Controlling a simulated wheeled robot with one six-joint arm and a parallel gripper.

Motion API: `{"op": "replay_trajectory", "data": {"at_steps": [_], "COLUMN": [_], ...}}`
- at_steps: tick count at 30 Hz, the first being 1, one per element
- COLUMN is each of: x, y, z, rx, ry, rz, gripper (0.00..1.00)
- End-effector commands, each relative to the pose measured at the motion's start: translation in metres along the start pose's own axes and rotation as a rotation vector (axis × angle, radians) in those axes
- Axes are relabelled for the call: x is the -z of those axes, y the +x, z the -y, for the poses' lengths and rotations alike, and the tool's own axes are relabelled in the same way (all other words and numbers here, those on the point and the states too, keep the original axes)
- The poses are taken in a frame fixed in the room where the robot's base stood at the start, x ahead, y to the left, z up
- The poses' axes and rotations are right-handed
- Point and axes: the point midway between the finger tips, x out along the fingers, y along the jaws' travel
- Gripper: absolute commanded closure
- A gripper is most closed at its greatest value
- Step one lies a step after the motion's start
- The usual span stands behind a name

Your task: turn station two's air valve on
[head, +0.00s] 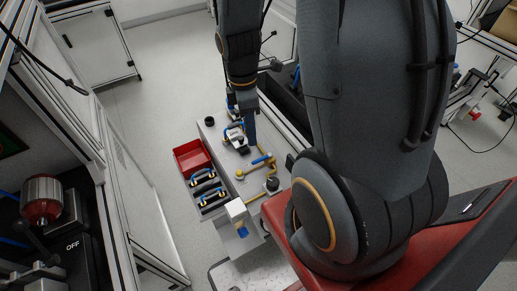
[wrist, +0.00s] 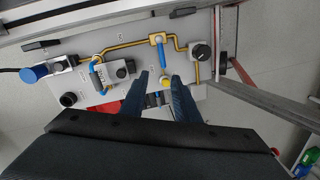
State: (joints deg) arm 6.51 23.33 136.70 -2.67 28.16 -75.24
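A grey panel (wrist: 213,70) carries brass-coloured pipes and two blue levers. One blue lever (wrist: 162,57) hangs from a brass fitting and appears to lie across the pipe run; it also shows in the head view (head: 262,159). The other blue lever (wrist: 99,80) is further left, beside a grey block with a black knob. I cannot read which belongs to station two. My gripper (wrist: 163,78) is open, its two blue fingers apart and empty, pointing at the panel just below the first lever. In the head view my gripper (head: 250,138) is above the panel, close to that lever.
A red tray (head: 190,147) and a grey tray with blue-handled parts (head: 205,188) lie left of the panel. A white block (head: 236,208) stands at the near end. Black knobs (wrist: 201,51) and a blue knob (wrist: 35,73) stick up. Frame rails flank the area.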

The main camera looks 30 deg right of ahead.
Motion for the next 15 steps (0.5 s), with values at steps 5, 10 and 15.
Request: {"op": "replay_trajectory", "data": {"at_steps": [5, 10, 15], "x": [-0.010, -0.012, -0.013], "y": [0.010, 0.016, 0.030], "z": [-0.001, -0.002, -0.001], "rx": [0.042, 0.055, 0.057], "ry": [-0.240, -0.327, -0.332], "rz": [0.004, 0.003, 0.003], "gripper": [0.71, 0.71, 0.71]}}
